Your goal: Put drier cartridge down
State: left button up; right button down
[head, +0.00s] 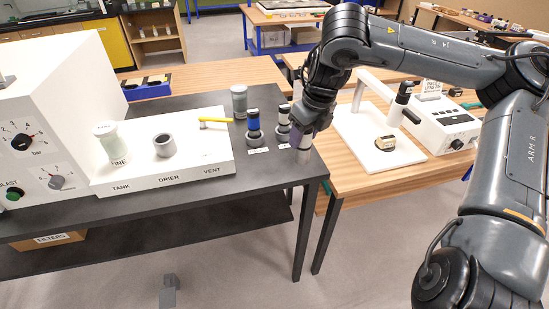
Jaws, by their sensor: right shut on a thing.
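My right gripper (302,131) reaches down over the right end of the dark table and is shut on a grey cylindrical cartridge (303,154). The cartridge is upright, its top hidden by the gripper. I cannot tell whether its base touches the table. A blue-banded cartridge (254,127) and another dark-topped cartridge (284,116) stand to its left, with small white labels (257,150) in front. A white panel (198,172) marked TANK, DRIER and VENT carries a grey ring-shaped socket (164,145) at DRIER, which looks empty. My left gripper is not in view.
A pale jar (108,142) stands at TANK and a yellow-handled part (215,121) lies at VENT. A grey jar (239,101) stands behind the cartridges. A white control box (40,120) is at left. A wooden bench (350,178) with a white stand is at right.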

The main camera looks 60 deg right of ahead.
jog(key=shift+w+d+f+p, duration=0.2)
jog(key=shift+w+d+f, duration=0.3)
jog(key=shift+w+f, duration=1.25)
jog(key=shift+w+d+f+p, duration=0.15)
jog(key=shift+w+d+f, duration=0.3)
jog(key=shift+w+f, duration=1.25)
jog(key=shift+w+d+f+p, duration=0.2)
jog(key=shift+w+d+f, duration=0.3)
jog(key=shift+w+f, duration=1.3)
jog(key=shift+f, duration=0.15)
jog(key=shift+c, duration=2.4)
grip_release()
